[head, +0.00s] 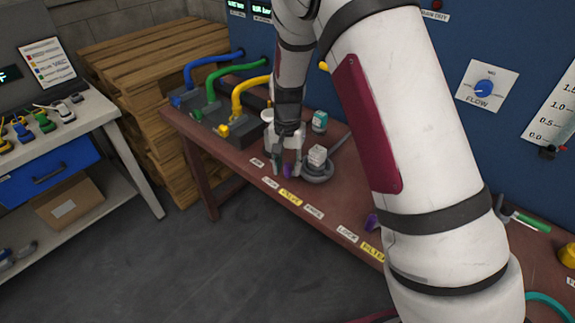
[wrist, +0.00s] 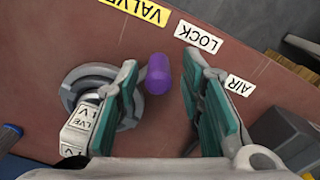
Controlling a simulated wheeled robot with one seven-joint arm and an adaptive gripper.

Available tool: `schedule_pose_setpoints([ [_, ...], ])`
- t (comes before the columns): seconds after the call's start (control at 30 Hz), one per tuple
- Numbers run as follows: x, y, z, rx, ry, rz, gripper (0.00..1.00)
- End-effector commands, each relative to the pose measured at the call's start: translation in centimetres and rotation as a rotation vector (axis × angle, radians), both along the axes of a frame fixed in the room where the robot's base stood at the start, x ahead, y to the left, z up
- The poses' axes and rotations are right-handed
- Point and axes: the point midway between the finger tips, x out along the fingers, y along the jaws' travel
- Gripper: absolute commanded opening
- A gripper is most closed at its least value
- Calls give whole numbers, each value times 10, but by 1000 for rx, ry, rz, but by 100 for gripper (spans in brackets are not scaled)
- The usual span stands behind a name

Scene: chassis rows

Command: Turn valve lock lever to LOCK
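The valve (wrist: 95,85) is a round grey base with a white labelled block on top; it also shows in the head view (head: 318,170). Its lever has a purple grip (wrist: 158,73), seen also in the head view (head: 287,171). The lever's link to the base is hidden behind a finger. My gripper (wrist: 163,64) is open, its teal-padded fingers on either side of the purple grip. The grip is close to the left finger, with a clear gap to the right one; contact cannot be told. The LOCK label (wrist: 198,40) lies just beyond the fingertips.
A yellow VALVE label (wrist: 140,10) and an AIR label (wrist: 240,84) lie along the red-brown bench edge. In the head view, blue, green and yellow hoses (head: 215,95) stand left of my gripper. A teal-topped part (head: 320,121) stands behind the valve. A blue panel rises behind.

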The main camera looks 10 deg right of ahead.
Motion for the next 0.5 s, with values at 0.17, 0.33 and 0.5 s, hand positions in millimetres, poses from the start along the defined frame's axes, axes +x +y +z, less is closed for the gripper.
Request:
schedule_pose_setpoints([
  [0.17, 0, 0, 0, 0, 1, 1, 37],
  [0.33, 0, 0, 5, 0, 0, 2, 37],
  [0.5, 1, 1, 29, 1, -4, 1, 37],
])
